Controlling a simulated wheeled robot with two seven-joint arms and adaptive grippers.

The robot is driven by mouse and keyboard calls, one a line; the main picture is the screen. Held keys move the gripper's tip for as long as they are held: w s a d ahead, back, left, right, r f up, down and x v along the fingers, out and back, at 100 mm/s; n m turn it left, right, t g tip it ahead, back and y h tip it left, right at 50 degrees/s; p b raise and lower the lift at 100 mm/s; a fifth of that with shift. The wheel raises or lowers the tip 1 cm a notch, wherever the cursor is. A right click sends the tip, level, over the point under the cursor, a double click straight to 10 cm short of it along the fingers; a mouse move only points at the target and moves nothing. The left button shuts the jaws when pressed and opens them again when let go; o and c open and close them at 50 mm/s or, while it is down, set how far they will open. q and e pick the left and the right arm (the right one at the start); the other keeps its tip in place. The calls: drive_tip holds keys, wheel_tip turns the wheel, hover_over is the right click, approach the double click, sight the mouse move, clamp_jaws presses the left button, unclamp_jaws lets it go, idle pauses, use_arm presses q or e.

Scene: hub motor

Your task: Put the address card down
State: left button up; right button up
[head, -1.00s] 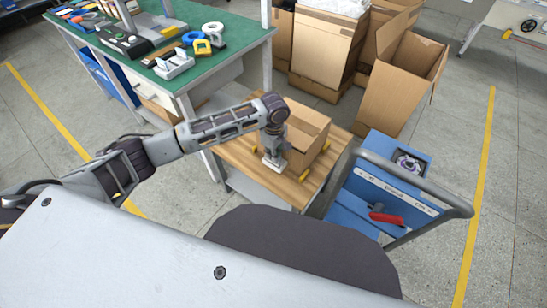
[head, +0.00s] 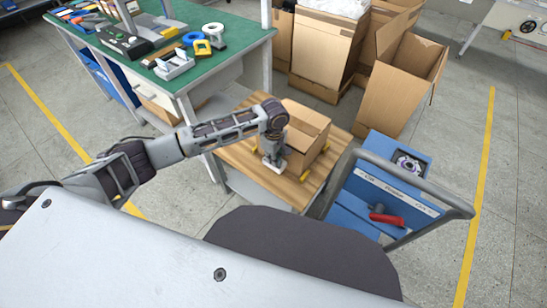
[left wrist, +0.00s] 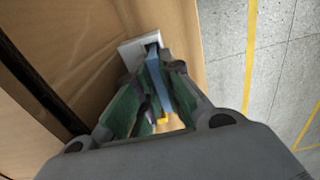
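A small white piece, which I take to be the address card (head: 272,164), is at the fingertips of my left gripper (head: 273,157), low over the wooden tabletop. In the left wrist view the white card (left wrist: 135,51) shows at the tips of my left gripper (left wrist: 157,62). Its green-padded fingers come close together around a narrow blue strip (left wrist: 156,84), with the white piece against the tips. I cannot tell if the card touches the wood. The open cardboard box (head: 306,133) stands just to the right of my gripper. My right gripper is out of view.
The wooden table (head: 236,158) has bare room left of the gripper. Yellow pieces (head: 305,173) sit by the box. A blue cart (head: 350,205) with a red-handled tool (head: 386,219) is at right. A green workbench (head: 238,38) and large cartons (head: 405,75) stand behind.

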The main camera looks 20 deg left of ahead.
use_arm(q)
drive_tip(key=o, duration=0.3)
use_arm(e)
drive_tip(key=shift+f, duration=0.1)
use_arm(q)
drive_tip(key=shift+r, duration=0.9)
drive_tip(key=shift+w+r+p, duration=0.1)
drive_tip(key=shift+r+p, duration=1.2)
drive_tip(key=shift+r, duration=3.95)
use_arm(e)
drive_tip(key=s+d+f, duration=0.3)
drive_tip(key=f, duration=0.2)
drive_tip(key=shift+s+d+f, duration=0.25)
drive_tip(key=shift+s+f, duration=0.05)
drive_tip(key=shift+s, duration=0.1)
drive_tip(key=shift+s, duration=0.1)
